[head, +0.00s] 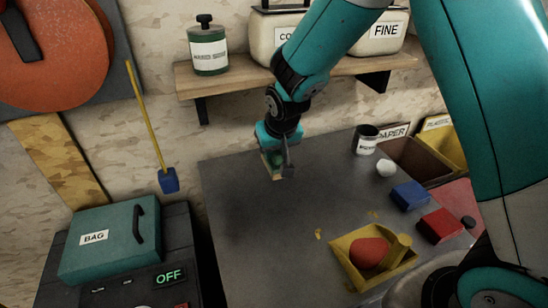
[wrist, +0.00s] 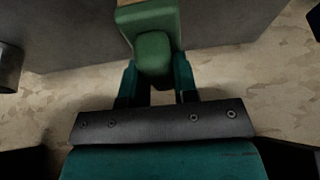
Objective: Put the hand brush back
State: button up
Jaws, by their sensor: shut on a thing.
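The hand brush shows in the wrist view as a green handle (wrist: 153,54) with a tan part at the top edge of the picture. My gripper (wrist: 155,75) is shut on this handle. In the head view my gripper (head: 279,160) hangs over the back left of the grey table (head: 240,220), close to the wall. The brush (head: 268,160) shows there only as a small green and tan piece, mostly hidden by the jaws. I cannot tell whether it touches the table.
A yellow tray (head: 344,262) holds a red ball and a yellow cylinder. Yellow scraps (head: 318,234), a blue block (head: 410,195), a red block (head: 440,226) and a dark jar (head: 367,140) are on the table. Bins (head: 412,155) stand at right. A wooden shelf (head: 235,83) is above.

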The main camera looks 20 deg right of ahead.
notch_tip(320, 180, down, 4)
jog(key=shift+r+p, duration=0.1)
jog(key=shift+p, duration=0.45)
jog(key=shift+w+f, duration=0.2)
jog(key=shift+f, duration=0.15)
jog(key=shift+f, duration=0.1)
jog(key=o, duration=1)
